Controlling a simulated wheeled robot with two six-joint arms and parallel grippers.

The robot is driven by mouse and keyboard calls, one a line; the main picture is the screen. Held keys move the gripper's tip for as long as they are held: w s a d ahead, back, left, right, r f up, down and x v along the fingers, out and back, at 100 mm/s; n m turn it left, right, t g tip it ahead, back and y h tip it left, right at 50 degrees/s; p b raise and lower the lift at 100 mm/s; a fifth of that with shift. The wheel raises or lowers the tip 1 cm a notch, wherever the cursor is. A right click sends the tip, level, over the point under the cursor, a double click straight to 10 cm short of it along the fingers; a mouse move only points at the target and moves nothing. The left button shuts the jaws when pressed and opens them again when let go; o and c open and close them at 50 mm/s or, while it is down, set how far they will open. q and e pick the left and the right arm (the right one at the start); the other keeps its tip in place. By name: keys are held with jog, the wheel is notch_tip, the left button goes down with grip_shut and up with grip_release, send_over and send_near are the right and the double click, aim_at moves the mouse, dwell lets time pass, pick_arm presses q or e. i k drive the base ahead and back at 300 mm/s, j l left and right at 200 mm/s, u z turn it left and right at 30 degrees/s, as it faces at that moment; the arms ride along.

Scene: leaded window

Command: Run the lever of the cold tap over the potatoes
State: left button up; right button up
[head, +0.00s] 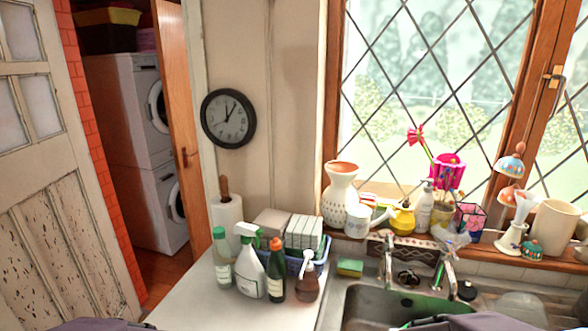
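Two chrome taps stand at the back of the metal sink (352,307): a left tap (387,262) and a right tap (446,268). I cannot tell which of them is the cold one, nor how their levers are set. No running water can be made out. The potatoes are not visible; the front of the sink is cut off by the lower edge, where a bit of green shows. Only dark parts of my arms show at the bottom left and bottom right. Neither gripper is in view.
A yellow-green sponge (350,267) lies left of the taps. Spray and soap bottles (250,268) stand on the white worktop (190,300) beside a blue basket (297,262). The windowsill behind the taps is crowded with a vase (341,197), a mug (358,221) and ornaments.

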aim_at(448, 244)
jog(key=z, duration=1.25)
